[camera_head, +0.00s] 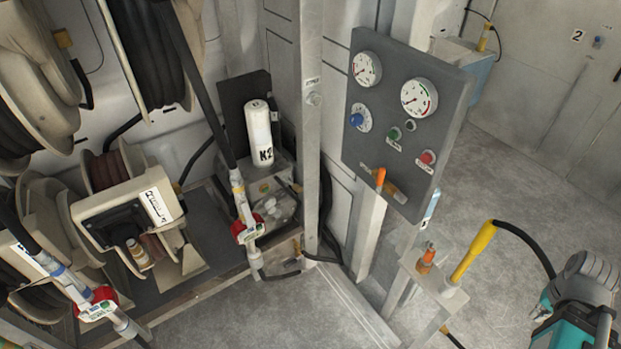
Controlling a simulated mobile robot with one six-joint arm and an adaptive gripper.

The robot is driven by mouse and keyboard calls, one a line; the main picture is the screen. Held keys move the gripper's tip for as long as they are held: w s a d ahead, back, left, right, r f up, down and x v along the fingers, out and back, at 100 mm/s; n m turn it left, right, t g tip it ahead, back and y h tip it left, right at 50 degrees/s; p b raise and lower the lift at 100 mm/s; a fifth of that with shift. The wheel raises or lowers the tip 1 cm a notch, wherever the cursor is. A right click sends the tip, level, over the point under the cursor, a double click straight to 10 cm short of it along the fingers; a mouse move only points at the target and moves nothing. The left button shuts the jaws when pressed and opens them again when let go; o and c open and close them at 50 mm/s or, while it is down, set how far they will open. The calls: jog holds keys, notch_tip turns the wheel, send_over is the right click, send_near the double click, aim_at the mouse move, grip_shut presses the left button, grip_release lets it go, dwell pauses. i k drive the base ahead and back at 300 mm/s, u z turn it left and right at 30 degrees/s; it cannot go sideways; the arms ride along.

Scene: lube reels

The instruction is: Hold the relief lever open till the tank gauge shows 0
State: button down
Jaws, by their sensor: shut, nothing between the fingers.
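A grey control panel (437,135) stands upright right of centre. It carries a left dial gauge (367,69) and a right dial gauge (419,97) with a red zone on its scale. Both needles appear to point to the lower left, but the figures are too small to read. I cannot tell which is the tank gauge. An orange lever (380,179) stands roughly upright at the panel's lower edge, beside a yellowish fitting (397,194); it looks like the relief lever. Nothing touches it. My gripper's fingers do not show in this view.
A blue knob (356,119), green button (394,134) and red button (427,157) sit on the panel. A yellow-handled nozzle (474,252) with a black hose stands below right. Hose reels (110,170) fill the left. Floor (540,180) at right is open.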

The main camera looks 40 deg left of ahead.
aim_at(296, 188)
jog(key=z, duration=0.3)
jog(key=k, duration=1)
jog(key=u, duration=1.65)
jog(key=i, duration=0.35)
jog(key=u, duration=0.05)
